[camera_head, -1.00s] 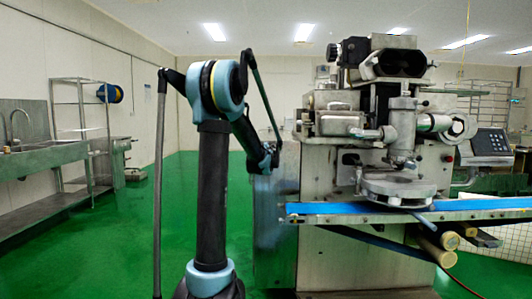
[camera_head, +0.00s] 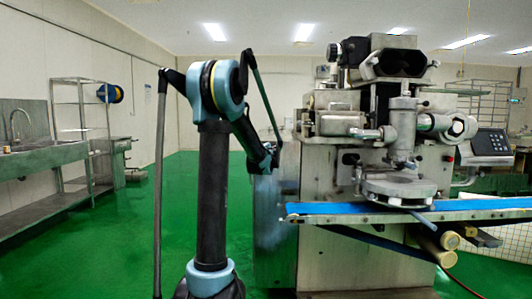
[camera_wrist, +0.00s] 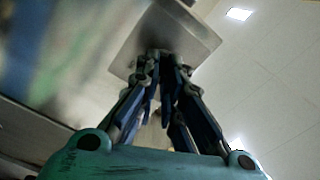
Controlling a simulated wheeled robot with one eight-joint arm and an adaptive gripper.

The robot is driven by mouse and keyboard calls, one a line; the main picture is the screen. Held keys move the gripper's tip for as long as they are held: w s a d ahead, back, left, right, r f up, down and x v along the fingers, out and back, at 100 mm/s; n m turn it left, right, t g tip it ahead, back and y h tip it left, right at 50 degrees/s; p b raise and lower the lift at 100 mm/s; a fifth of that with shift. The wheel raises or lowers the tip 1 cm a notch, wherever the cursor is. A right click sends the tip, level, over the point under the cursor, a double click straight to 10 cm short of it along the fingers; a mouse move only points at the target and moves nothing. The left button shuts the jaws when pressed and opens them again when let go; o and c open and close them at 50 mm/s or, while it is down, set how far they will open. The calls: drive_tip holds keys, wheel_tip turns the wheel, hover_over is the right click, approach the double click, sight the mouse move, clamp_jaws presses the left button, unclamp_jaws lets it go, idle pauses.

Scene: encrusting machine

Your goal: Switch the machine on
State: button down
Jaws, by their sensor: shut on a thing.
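The encrusting machine (camera_head: 335,190) stands right of centre in the head view, a worn metal body with a blue conveyor belt. My arm reaches to its left side, where my gripper is hidden behind my own links. In the wrist view my gripper (camera_wrist: 164,68) has its fingers drawn together against a grey metal box (camera_wrist: 165,33) with a flat face. They are shut on a small part at that box, which the fingertips hide. I cannot tell the position of any switch.
A control panel (camera_head: 490,141) is on the machine's right side. The blue belt (camera_head: 340,208) sticks out towards my arm. A sink bench (camera_head: 40,160) and a wire rack (camera_head: 80,120) stand along the left wall. The green floor between is clear.

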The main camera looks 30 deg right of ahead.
drive_tip(key=shift+a+f+m, duration=0.1)
drive_tip(key=shift+f+m, duration=0.1)
drive_tip(key=shift+m, duration=3.5)
drive_tip(key=shift+f+m, duration=0.15)
drive_tip(key=shift+m, duration=3.55)
drive_tip(key=c, duration=1.7)
unclamp_jaws()
drive_tip(key=shift+w, duration=0.1)
drive_tip(key=v, duration=1.2)
drive_tip(key=shift+f, duration=0.1)
